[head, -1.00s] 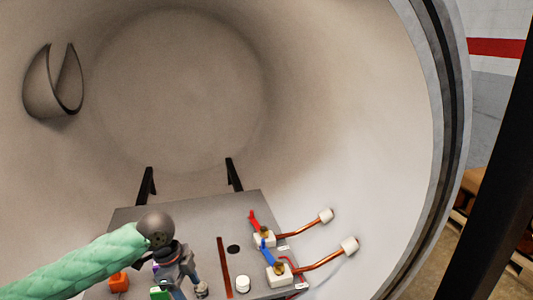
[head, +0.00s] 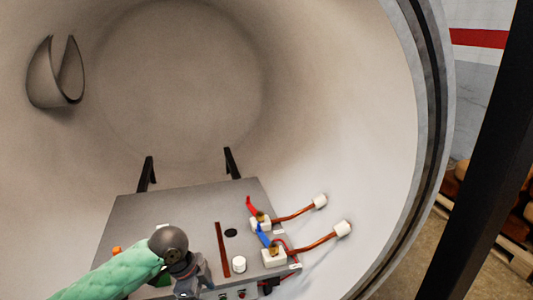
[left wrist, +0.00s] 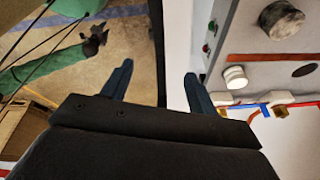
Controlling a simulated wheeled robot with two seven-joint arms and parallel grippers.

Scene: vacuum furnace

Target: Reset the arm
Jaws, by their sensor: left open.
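My left arm, in a green sleeve, comes in from the lower left in the head view. Its gripper (head: 190,283) is over the front edge of the grey platform (head: 140,212); its fingertips are hard to make out there. In the left wrist view the two dark blue fingers of my left gripper (left wrist: 158,82) are apart with nothing between them. Beyond them are a pale wall and floor, with the platform's front panel to the right.
On the platform's right side stand two white blocks with a red lever (head: 252,204) and a blue lever (head: 262,236), joined to copper rods (head: 318,243). A white knob (head: 239,264) and a brown strip (head: 223,249) lie nearer the middle.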

